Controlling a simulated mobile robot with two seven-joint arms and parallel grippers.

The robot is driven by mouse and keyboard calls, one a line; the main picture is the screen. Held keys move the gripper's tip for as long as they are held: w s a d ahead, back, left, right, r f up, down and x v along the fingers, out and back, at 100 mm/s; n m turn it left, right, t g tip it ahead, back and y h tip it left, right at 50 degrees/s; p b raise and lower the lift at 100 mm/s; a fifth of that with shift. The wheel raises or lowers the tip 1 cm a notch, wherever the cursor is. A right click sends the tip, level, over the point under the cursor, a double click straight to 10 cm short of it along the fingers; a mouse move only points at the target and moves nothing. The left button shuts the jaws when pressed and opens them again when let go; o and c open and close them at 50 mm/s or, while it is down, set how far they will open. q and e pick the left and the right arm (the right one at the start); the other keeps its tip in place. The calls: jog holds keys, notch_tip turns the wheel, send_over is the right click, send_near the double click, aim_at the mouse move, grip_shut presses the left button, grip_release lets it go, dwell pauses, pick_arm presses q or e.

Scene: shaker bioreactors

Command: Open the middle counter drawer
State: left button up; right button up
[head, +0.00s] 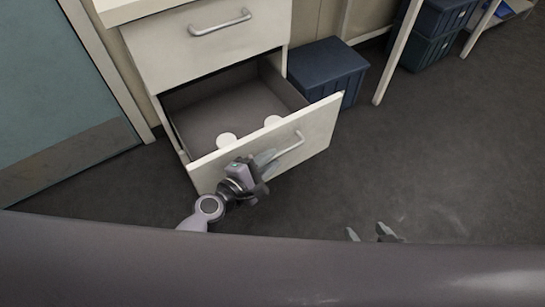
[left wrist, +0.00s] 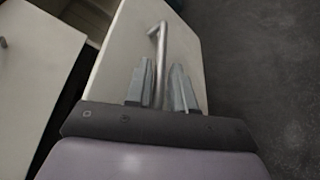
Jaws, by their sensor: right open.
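The lower visible white counter drawer (head: 312,140) is pulled well out, and its grey inside shows. Its bar handle (head: 290,147) is on the front panel and also shows in the left wrist view (left wrist: 161,40). My left gripper (head: 266,164) is at the left part of this handle. My right gripper (head: 368,233) is open and empty above the floor at the lower edge of the head view, mostly hidden by my own body.
The drawer above (head: 210,50) is shut, with its own handle (head: 220,22). Two white round pieces (head: 227,140) (head: 272,121) show inside the open drawer's front. A dark blue bin (head: 327,68) stands right of the cabinet. A teal door (head: 60,90) is at left. Floor at right (head: 450,150) is clear.

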pick_arm(q)
jog(key=shift+x, duration=0.95)
jog(key=shift+c, duration=0.3)
grip_shut()
